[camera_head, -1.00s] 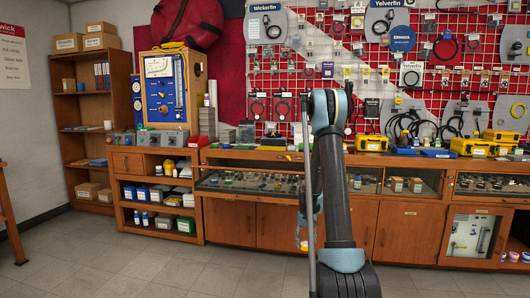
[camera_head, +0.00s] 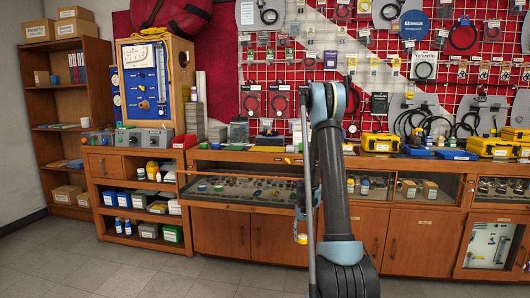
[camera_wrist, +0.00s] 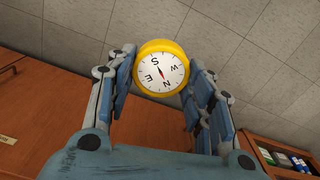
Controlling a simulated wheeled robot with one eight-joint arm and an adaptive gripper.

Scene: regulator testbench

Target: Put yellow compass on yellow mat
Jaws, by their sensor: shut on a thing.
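The yellow compass (camera_wrist: 161,76) has a round yellow rim and a white dial with black letters. In the wrist view it sits between the two fingers of my gripper (camera_wrist: 160,66), which is shut on it and holds it clear of the floor. In the head view my arm hides most of the gripper. A small yellow round thing, probably the compass, shows beside the arm (camera_head: 302,239), in front of the cabinet doors. I cannot make out a yellow mat with certainty in either view.
A long wooden counter (camera_head: 265,155) with a glass display case (camera_head: 240,188) runs ahead. Yellow cases (camera_head: 380,142) stand on it at the right. A blue test panel (camera_head: 142,82) stands on the left cabinet. The grey floor (camera_head: 120,280) at left is free.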

